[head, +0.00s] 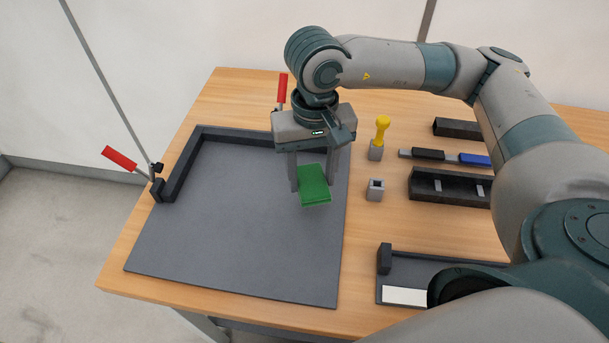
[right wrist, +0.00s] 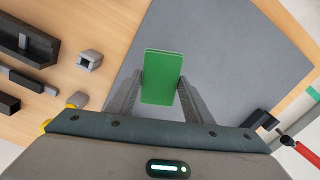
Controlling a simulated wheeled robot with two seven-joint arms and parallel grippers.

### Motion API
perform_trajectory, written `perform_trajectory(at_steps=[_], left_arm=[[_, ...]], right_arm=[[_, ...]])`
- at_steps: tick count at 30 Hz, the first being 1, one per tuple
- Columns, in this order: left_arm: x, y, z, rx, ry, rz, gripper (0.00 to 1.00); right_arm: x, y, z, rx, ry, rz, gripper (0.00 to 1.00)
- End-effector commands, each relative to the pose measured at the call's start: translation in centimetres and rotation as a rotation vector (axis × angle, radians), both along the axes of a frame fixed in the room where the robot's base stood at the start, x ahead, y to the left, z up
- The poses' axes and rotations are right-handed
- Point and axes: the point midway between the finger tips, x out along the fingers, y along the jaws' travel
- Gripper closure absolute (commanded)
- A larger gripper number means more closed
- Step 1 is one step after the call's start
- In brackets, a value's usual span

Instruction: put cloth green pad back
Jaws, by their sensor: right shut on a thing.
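The green cloth pad (head: 315,185) is a flat green block held between the fingers of my right gripper (head: 313,178), above the right side of the grey board. In the right wrist view the pad (right wrist: 163,75) sits between both fingertips (right wrist: 161,92), and its far end sticks out past them. My right gripper is shut on it. How high the pad is above the board is hard to tell. A small grey holder with a square opening (head: 375,190) stands empty on the wooden table, right of the board. My left gripper is in neither view.
The grey board (head: 230,250) has a dark raised corner rail (head: 190,160) and red-handled clamps (head: 120,158). A yellow-handled tool (head: 382,130) stands in another holder. A black tray (head: 450,187), a blue-ended bar (head: 473,160) and a dark fixture (head: 385,258) lie to the right.

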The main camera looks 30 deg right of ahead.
Motion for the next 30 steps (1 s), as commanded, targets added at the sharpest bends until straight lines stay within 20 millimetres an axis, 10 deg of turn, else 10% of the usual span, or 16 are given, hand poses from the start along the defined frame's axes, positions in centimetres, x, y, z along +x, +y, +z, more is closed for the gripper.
perform_trajectory(at_steps=[12,30], left_arm=[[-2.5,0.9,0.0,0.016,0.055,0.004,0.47],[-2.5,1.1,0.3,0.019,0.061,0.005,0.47]], right_arm=[[-3.7,-3.4,3.6,-0.016,-0.009,-0.354,0.75],[-2.9,-3.5,3.3,-0.018,-0.009,-0.380,0.75]])
